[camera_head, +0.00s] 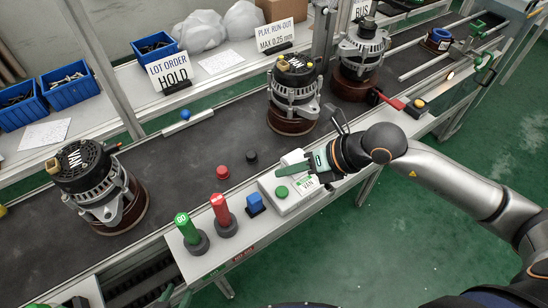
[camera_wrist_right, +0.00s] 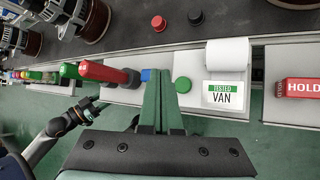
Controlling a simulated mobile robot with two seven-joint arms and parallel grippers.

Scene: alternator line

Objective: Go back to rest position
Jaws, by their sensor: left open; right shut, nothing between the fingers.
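My right gripper (camera_head: 279,171) reaches in from the right over the front ledge, its green fingers beside the green button of the white tester box (camera_head: 306,201) labelled VAN. In the right wrist view the same gripper (camera_wrist_right: 163,74) has its fingers together with nothing between them, left of the green button (camera_wrist_right: 183,85). My left gripper (camera_head: 175,297) shows only as green fingertips at the bottom edge, left of centre, low before the ledge; the rest is cut off. The left arm also shows at the left of the right wrist view.
Green GO (camera_head: 187,230) and red (camera_head: 222,212) stamps and a blue block (camera_head: 255,203) stand on the ledge near my right gripper. Alternators (camera_head: 101,185) stand on the dark conveyor (camera_head: 190,150). The green floor (camera_head: 400,240) in front is clear.

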